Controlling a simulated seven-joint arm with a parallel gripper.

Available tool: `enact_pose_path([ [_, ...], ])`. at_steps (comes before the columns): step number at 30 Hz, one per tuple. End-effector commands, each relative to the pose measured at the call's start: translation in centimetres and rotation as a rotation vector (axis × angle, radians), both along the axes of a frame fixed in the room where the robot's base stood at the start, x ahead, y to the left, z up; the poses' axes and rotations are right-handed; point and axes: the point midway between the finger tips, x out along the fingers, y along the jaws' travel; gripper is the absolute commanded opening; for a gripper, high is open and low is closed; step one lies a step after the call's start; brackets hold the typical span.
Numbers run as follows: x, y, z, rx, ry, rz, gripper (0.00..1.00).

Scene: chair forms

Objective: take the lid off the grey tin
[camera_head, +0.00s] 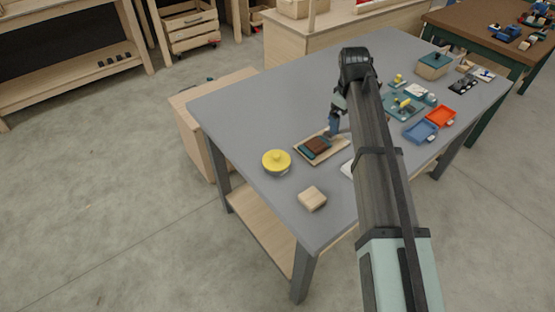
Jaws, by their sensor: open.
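A round yellow lid (276,160) with a small raised knob sits on a low round tin at the left front of the grey table. Only a thin greyish strip of the tin (279,174) shows below the lid. My gripper (332,131) points down to the right of and behind the tin, apart from it, near the far edge of a wooden tray. It is open, with nothing seen in it. Its fingertips are small and partly hard to make out, and my arm covers part of the table to its right.
The wooden tray (336,146) holds a brown and teal block (315,147). A wooden block (312,199) lies near the front edge. Blue (420,131) and orange (442,116) trays and a teal-lidded box (433,66) stand at the right. The table's left back is clear.

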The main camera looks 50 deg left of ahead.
Motion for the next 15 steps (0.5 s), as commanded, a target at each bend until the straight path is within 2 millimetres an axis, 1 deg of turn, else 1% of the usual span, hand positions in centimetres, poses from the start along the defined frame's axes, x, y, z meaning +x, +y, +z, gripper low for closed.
enact_pose_path([
  [1,-2.7,1.4,0.6,-0.003,0.016,0.034,1.0],
  [2,-4.1,2.1,0.9,-0.006,0.027,0.051,1.0],
  [3,-5.9,2.9,1.3,-0.01,0.039,0.073,1.0],
  [5,-8.7,4.0,2.0,-0.016,0.058,0.107,1.0],
  [6,-10.5,4.7,2.3,-0.021,0.071,0.128,1.0],
  [9,-14.4,5.9,3.2,-0.034,0.097,0.176,1.0],
  [12,-17.4,6.7,3.9,-0.044,0.117,0.213,1.0],
  [15,-19.3,7.1,4.3,-0.051,0.13,0.236,1.0],
])
